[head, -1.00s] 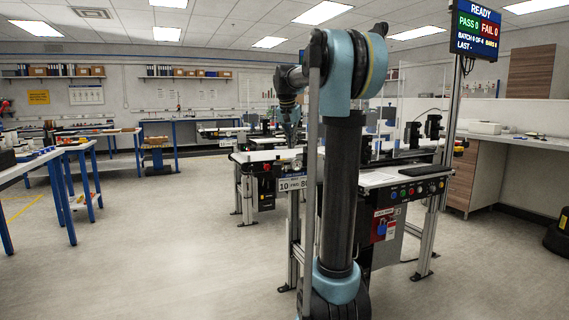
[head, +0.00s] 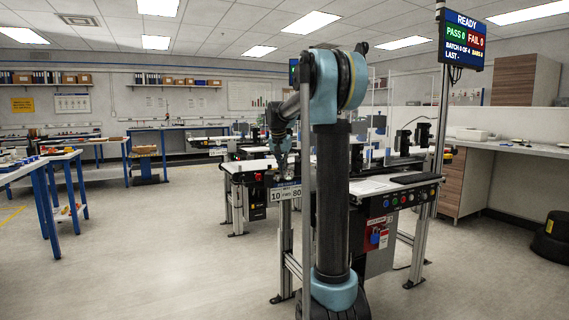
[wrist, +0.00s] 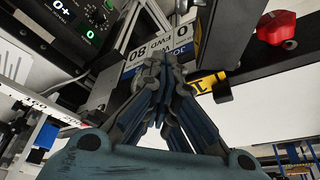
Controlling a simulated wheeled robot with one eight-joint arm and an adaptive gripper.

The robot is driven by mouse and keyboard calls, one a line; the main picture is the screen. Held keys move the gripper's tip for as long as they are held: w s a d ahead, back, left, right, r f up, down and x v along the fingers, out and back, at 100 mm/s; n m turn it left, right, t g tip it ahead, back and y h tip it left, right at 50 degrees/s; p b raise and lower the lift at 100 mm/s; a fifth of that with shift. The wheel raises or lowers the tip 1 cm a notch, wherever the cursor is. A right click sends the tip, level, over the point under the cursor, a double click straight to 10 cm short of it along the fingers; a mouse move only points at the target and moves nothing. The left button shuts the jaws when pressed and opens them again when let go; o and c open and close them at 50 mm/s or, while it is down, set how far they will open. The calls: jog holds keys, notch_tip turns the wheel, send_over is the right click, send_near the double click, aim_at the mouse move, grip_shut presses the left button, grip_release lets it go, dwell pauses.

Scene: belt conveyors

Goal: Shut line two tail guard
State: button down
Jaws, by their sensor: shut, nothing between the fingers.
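My gripper (head: 283,168) hangs pointing down at the near conveyor's left end in the head view. In the wrist view my gripper (wrist: 158,62) has its fingers together and empty. Beyond the fingertips is a white sign (wrist: 152,52), and beside them a yellow label (wrist: 207,83) on a dark bar. The near conveyor's sign (head: 286,192) reads 10 and 80. A second conveyor (head: 233,189) stands behind to the left. I cannot make out the line two tail guard or its state; my arm hides part of the conveyors.
A red knob (wrist: 277,27) and a control box with green digits (wrist: 62,22) lie close around the gripper. The near conveyor's button panel (head: 395,199) is right of my arm. A status screen (head: 461,40) stands above. Floor is open at the left.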

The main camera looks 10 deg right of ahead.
aim_at(273, 179)
jog(key=shift+s+a+f, duration=0.15)
jog(key=shift+s+a, duration=0.25)
jog(key=shift+s, duration=0.35)
jog(key=shift+s+a+f, duration=0.1)
jog(key=shift+s+a, duration=0.25)
jog(key=shift+s, duration=0.35)
